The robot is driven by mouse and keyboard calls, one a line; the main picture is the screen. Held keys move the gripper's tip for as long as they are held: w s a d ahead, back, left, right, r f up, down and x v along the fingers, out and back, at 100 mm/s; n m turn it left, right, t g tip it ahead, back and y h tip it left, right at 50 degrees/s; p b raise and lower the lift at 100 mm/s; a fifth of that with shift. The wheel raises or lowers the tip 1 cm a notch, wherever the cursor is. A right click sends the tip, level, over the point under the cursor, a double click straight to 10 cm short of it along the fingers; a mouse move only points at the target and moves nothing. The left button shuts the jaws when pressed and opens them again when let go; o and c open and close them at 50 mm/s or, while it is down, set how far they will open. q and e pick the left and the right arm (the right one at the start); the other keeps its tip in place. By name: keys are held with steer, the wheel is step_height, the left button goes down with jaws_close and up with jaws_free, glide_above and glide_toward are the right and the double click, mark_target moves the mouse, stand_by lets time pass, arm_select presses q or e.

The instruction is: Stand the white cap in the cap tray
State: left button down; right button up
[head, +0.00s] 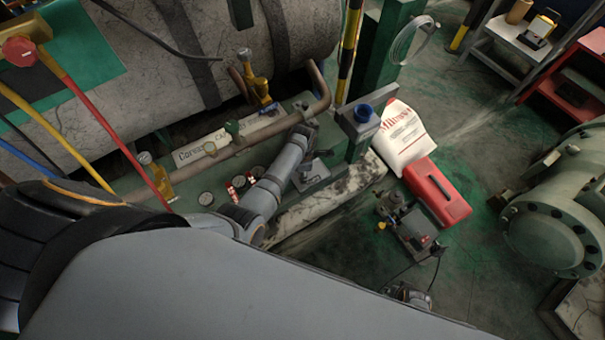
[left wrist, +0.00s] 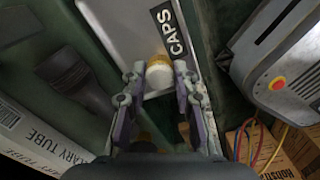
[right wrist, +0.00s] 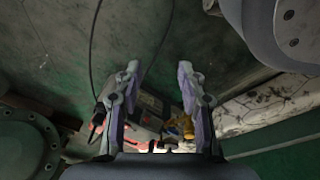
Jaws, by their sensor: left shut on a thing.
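In the left wrist view, the white cap (left wrist: 159,75) has a yellow-brown top part. My left gripper (left wrist: 158,79) is shut on it, with a fingertip at each side. The cap tray (left wrist: 126,28) is pale grey with a black CAPS label. The cap shows over the tray, close to the label; I cannot tell whether it touches the tray floor. In the right wrist view, my right gripper (right wrist: 159,72) is open and empty, above the floor. The cap and tray cannot be made out in the head view.
Beside the tray are a capillary tube box (left wrist: 30,135) and a grey machine with a red button (left wrist: 278,83). In the head view, a red case (head: 437,190) and a white sack (head: 402,130) lie on the floor near a small pump (head: 395,205).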

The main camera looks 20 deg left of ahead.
arm_select(q)
steer(key=c, duration=1)
jaws_free()
steer(key=shift+c, duration=0.2)
steer(key=shift+r, duration=0.35)
step_height(320, 180, up, 12)
steer(key=p, duration=0.4)
steer(key=shift+f, duration=0.25)
arm_select(e)
steer(key=s+f, duration=0.2)
steer(key=s, duration=0.5)
steer(key=shift+s+d, duration=0.2)
steer(key=shift+d, duration=0.2)
